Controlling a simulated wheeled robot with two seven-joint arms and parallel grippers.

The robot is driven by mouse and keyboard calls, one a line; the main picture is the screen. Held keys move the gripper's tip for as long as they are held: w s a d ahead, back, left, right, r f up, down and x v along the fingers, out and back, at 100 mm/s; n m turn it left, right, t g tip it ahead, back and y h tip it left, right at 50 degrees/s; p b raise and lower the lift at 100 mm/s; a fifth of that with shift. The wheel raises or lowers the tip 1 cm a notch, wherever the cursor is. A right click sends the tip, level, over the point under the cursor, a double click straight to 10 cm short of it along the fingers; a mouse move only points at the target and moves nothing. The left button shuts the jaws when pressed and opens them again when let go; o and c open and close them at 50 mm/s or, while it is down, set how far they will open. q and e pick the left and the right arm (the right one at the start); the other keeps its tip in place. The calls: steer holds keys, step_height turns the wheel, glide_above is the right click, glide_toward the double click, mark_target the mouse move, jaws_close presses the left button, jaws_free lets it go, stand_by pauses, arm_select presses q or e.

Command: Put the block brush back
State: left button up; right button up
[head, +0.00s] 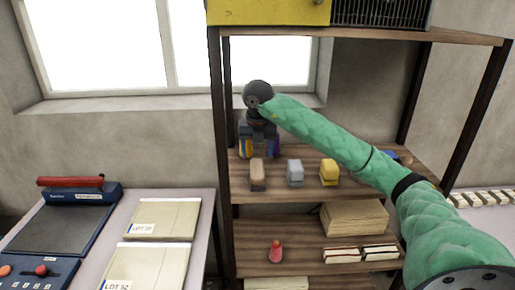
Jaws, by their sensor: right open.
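Three small block-shaped things stand in a row on the upper wooden shelf: a brown one (257,174), a grey one (295,173) and a yellow one (329,172). I cannot tell from this view which of them, if any, is the block brush. My right gripper (259,147) is open and points down over the left part of this shelf, behind and above the brown block, and seems to touch none of the three. Yellow and blue-purple patches show around its fingers; what they belong to is unclear. My left gripper is out of view.
The rack's dark post (219,130) stands just left of my right gripper. A lower shelf (252,262) holds a red-topped item (275,251), a paper stack (355,218) and flat white-topped pieces. A table at left holds a blue device (65,222) and LOT-labelled folders (165,219).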

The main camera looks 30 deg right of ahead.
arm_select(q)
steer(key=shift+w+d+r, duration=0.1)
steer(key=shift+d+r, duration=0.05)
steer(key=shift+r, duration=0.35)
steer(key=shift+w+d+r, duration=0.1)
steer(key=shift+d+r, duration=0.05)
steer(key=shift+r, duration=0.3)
arm_select(e)
steer(key=shift+s+a+r, duration=0.1)
steer(key=shift+s+r, duration=0.1)
steer(key=shift+r, duration=1.2)
